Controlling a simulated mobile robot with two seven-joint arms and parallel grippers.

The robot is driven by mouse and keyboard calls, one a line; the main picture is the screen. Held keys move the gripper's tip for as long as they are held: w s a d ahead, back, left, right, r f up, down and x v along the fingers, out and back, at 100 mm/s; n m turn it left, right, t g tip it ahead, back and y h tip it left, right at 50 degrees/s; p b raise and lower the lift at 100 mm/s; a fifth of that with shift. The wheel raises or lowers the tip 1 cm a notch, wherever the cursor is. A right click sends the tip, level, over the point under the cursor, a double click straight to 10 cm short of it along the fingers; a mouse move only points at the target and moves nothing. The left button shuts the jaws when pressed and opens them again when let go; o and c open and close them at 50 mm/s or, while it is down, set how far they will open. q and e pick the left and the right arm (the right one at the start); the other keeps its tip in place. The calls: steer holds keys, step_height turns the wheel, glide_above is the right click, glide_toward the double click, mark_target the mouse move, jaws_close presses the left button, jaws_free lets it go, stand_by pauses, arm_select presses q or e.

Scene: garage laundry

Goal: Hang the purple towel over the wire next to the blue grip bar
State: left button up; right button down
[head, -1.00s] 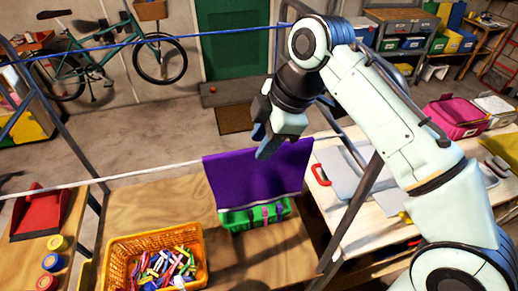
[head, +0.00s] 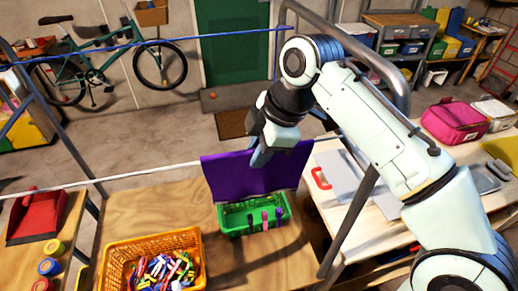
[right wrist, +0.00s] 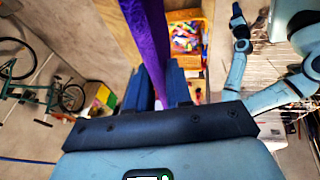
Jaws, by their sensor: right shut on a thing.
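The purple towel (head: 238,178) hangs as a flat sheet, its upper edge level with the white wire (head: 140,174). The wire meets the towel's left side; I cannot tell whether the cloth lies over it or in front of it. My right gripper (head: 262,157) is shut on the towel near its top middle. In the right wrist view the towel (right wrist: 148,40) runs between the fingers (right wrist: 160,88). A blue wire (head: 215,34) runs farther back. I cannot tell which part is the blue grip bar. My left gripper (right wrist: 240,38) shows small in the right wrist view, its jaws unclear.
A green basket (head: 229,220) with pegs stands below the towel on a wooden table (head: 150,211). An orange basket (head: 112,262) of colourful pegs is nearer. A red dustpan (head: 38,215) lies left. Grey frame posts (head: 350,222) rise beside my right arm.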

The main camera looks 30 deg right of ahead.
steer(key=shift+r+p, duration=1)
steer(key=shift+r, duration=2.4)
steer(key=shift+s+r, duration=0.1)
steer(key=shift+r, duration=0.2)
arm_select(q)
steer(key=shift+t, duration=0.3)
steer(key=shift+w+r, duration=1.5)
steer(key=shift+w, duration=0.15)
arm_select(e)
steer(key=shift+r, duration=0.75)
steer(key=shift+r, duration=0.8)
